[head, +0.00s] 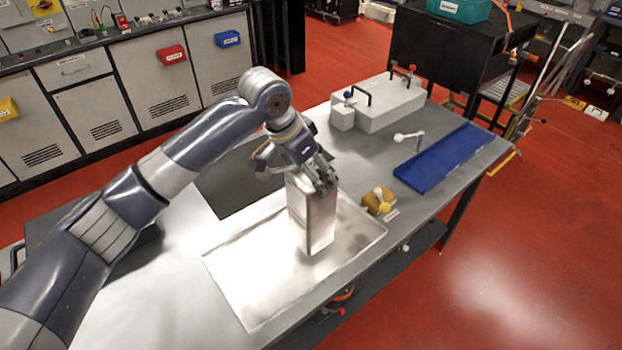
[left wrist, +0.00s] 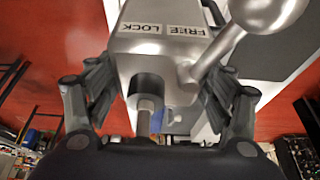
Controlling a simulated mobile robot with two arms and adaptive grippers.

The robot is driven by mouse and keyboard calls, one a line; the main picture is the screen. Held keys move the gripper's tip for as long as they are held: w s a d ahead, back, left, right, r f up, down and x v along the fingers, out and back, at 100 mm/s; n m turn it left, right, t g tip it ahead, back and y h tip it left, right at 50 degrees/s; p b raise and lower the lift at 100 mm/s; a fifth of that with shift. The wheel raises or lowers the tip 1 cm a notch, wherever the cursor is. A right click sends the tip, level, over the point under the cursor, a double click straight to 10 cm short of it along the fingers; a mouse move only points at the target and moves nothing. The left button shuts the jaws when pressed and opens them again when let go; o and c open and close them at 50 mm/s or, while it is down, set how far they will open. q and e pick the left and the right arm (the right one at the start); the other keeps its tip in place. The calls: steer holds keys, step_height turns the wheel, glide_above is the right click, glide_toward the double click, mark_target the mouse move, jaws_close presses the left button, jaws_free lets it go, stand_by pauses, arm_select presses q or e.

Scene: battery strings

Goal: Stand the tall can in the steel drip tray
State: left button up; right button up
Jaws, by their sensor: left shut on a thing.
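The tall can (head: 316,222) is a shiny rectangular steel can, held upright over the right part of the steel drip tray (head: 252,290). I cannot tell whether its base touches the tray floor. My left gripper (head: 321,180) is shut on the can's upper end. In the left wrist view the can's metal top (left wrist: 165,45) is between the two fingers. It carries FREE and LOCK labels, a round-knobbed lever (left wrist: 268,12) and a short round stub. The tray is a shallow, bright sheet with a low rim. My right gripper is out of view.
A blue tray (head: 440,160) lies at the table's right. A pale box with black handles (head: 385,108) stands at the back. The tray's left part is clear.

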arm_select(q)
step_height(320, 180, down, 3)
steer(key=shift+r+p, duration=0.1)
steer(key=shift+p, duration=0.35)
steer(key=o, duration=2.1)
steer(key=shift+s+f, duration=0.15)
steer(key=shift+f, duration=0.1)
steer(key=shift+c, duration=0.2)
